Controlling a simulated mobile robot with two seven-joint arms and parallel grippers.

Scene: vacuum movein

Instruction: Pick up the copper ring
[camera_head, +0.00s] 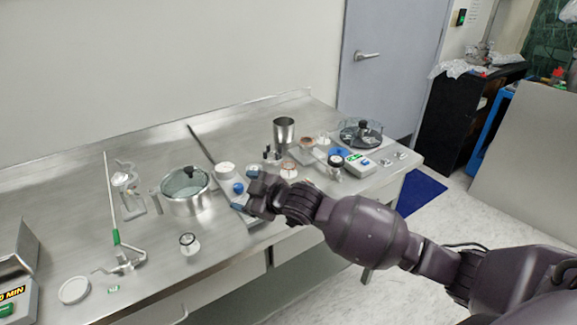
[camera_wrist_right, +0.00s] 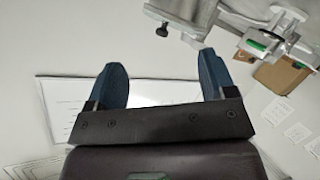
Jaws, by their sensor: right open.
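My right gripper (camera_head: 243,190) is over the steel bench near its front edge, with its two blue fingers apart. In the right wrist view the same gripper (camera_wrist_right: 164,78) is open with nothing between its fingers. A small copper-coloured round item (camera_head: 289,168) sits on the bench just right of and beyond the gripper. Another brownish round item (camera_head: 307,143) lies farther back to the right. Both are too small to tell which is the copper ring. No copper ring can be made out in the right wrist view. My left gripper is not in view.
A steel pot with a glass lid (camera_head: 186,205) stands left of the gripper. A small jar (camera_head: 189,244) is near the front. The left back of the bench (camera_head: 60,190) is clear.

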